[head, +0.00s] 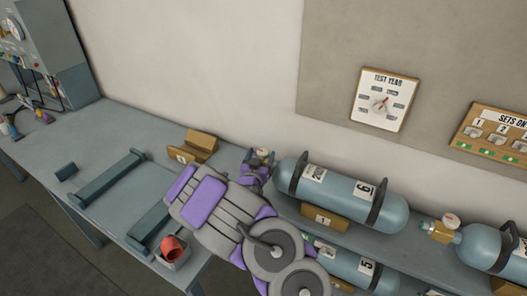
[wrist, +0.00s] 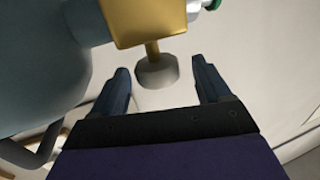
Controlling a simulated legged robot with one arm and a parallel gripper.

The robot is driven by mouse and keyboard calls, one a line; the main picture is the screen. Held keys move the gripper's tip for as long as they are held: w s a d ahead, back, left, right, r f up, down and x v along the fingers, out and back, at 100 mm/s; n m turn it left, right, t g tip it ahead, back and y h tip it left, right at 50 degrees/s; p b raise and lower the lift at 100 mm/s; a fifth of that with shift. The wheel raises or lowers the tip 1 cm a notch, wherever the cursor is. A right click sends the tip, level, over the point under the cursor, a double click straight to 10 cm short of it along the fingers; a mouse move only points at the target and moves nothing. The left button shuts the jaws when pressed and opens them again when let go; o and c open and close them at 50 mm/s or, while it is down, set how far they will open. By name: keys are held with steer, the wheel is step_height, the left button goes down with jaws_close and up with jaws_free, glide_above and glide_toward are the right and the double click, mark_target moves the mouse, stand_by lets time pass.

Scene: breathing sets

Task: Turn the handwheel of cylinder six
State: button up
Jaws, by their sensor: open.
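Cylinder six (head: 336,192) is a blue-grey bottle with dark bands and a "6" label, lying on its side on the bench. Its valve end points left, where my gripper (head: 259,168) partly covers it. In the wrist view, the cylinder's body (wrist: 45,70) fills the upper left, with a brass valve block (wrist: 150,22) at the top. A short brass stem leads from the block to a grey round handwheel (wrist: 157,72). My gripper (wrist: 164,76) is open, with one finger on each side of the handwheel and visible gaps between.
Cylinder five (head: 350,265) lies on a lower level in front. Another cylinder (head: 485,246) lies to the right. Wooden blocks (head: 194,146) and a grey box with a red item (head: 172,250) are on the bench. A test-year dial (head: 384,100) hangs on the wall behind.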

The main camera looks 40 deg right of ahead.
mark_target(264, 149)
steer(key=x, duration=0.3)
steer(key=shift+w+d+f+b, duration=0.1)
steer(key=shift+w+d+b, duration=0.2)
steer(key=shift+d, duration=0.4)
steer(key=shift+a, duration=0.1)
steer(key=shift+a, duration=0.1)
steer(key=shift+c, duration=0.5)
steer(key=c, duration=0.9)
steer(key=shift+o, duration=0.2)
steer(key=shift+m+g+h, duration=0.4)
steer(key=shift+g, duration=0.1)
